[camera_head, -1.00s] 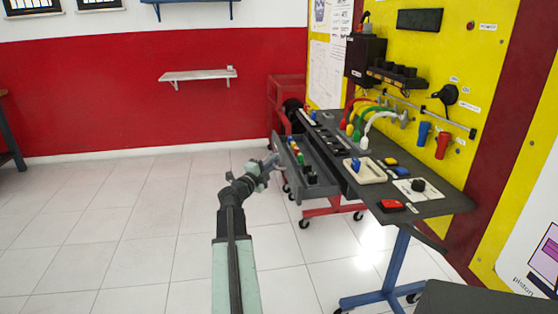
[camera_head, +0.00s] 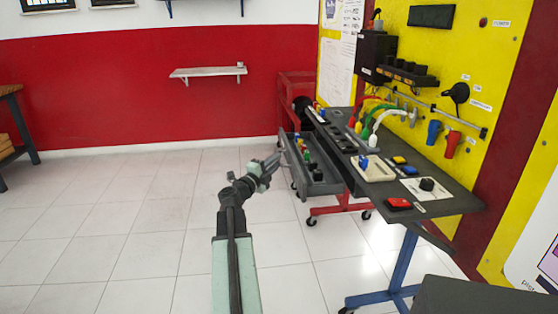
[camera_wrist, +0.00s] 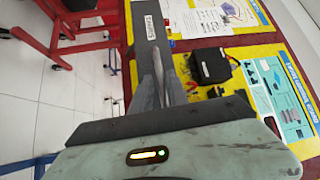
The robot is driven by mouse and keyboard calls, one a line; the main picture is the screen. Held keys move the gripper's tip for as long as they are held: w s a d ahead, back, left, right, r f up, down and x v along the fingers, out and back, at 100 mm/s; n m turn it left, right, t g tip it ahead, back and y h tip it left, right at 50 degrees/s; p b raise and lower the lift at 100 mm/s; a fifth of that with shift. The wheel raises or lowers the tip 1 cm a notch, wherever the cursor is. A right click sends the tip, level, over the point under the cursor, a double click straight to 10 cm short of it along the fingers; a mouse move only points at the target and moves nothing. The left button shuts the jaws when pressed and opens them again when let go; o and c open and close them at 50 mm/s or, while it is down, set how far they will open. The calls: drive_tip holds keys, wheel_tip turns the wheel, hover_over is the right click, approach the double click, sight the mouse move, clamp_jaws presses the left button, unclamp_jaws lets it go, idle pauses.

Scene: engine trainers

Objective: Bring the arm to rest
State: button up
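My arm (camera_head: 228,225) reaches up from the bottom of the head view, bent at the wrist. My gripper (camera_head: 276,158) points up and to the right, in front of the open drawer as seen in the picture.
The dark workbench (camera_head: 440,196) stands at right with its drawer (camera_head: 318,180) pulled out. It bears a red button (camera_head: 399,203) and several coloured parts. A red cart (camera_head: 296,92) stands behind it. A white wall shelf (camera_head: 208,72) hangs at the back. The tiled floor (camera_head: 110,220) at left is clear.

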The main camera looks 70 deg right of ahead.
drive_tip(key=v, duration=0.5)
